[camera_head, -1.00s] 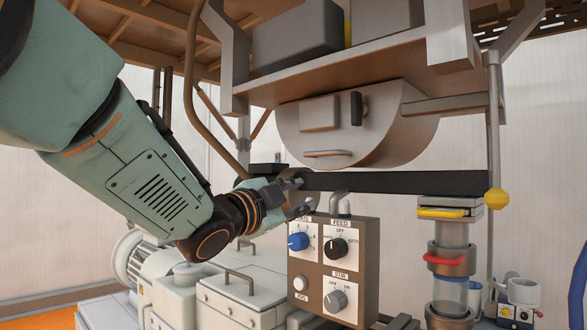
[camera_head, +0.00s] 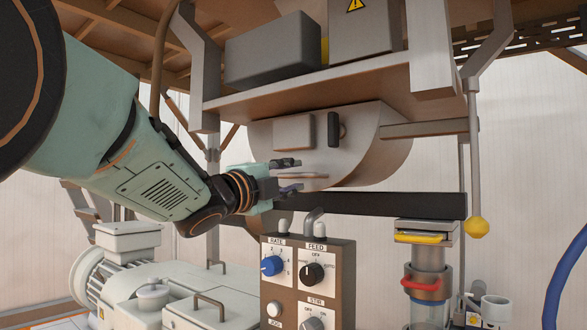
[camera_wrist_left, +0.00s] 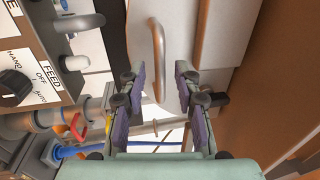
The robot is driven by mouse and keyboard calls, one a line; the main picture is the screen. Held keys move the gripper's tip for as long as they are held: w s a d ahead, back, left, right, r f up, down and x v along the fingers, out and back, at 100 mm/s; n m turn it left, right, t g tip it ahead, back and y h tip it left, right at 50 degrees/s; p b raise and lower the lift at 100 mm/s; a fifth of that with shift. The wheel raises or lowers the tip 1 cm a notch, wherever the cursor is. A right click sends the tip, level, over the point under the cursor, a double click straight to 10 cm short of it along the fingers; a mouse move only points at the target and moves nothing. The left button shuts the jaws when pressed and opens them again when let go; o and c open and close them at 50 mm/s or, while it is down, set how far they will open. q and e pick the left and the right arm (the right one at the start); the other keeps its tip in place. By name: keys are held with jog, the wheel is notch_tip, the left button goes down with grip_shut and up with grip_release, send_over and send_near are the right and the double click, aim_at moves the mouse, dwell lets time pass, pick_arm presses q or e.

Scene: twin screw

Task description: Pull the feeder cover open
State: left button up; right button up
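The feeder cover (camera_head: 358,160) is a grey half-drum under a shelf in the head view, with a pale bar handle (camera_head: 312,178) low on its face. My left gripper (camera_head: 290,176) is open at the handle's left end, one finger above its level and one below. In the left wrist view, the handle (camera_wrist_left: 158,50) appears between the two open fingers (camera_wrist_left: 159,72) of my left gripper. No contact with the handle shows, and I cannot tell how deep it sits between the fingers. My right gripper is out of view.
A control box (camera_head: 333,270) with knobs stands below the cover. A dark horizontal beam (camera_head: 390,204) runs just under it. A clear tube with a red handle (camera_head: 422,284) is at right, near a yellow ball (camera_head: 477,227). A white motor unit (camera_head: 115,275) is lower left.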

pick_arm(q)
jog(key=shift+w+d, duration=0.15)
jog(key=shift+w, duration=0.85)
jog(key=shift+d, duration=0.15)
jog(key=shift+s+d+r, duration=0.3)
jog(key=shift+s+d, duration=0.15)
jog(key=shift+s, duration=0.1)
jog(key=shift+w+a+f, duration=0.3)
jog(key=shift+w+a, duration=0.2)
jog(key=shift+w, duration=0.1)
jog(key=c, duration=0.6)
jog(key=shift+s+d, duration=0.15)
jog(key=shift+d, duration=0.05)
grip_shut()
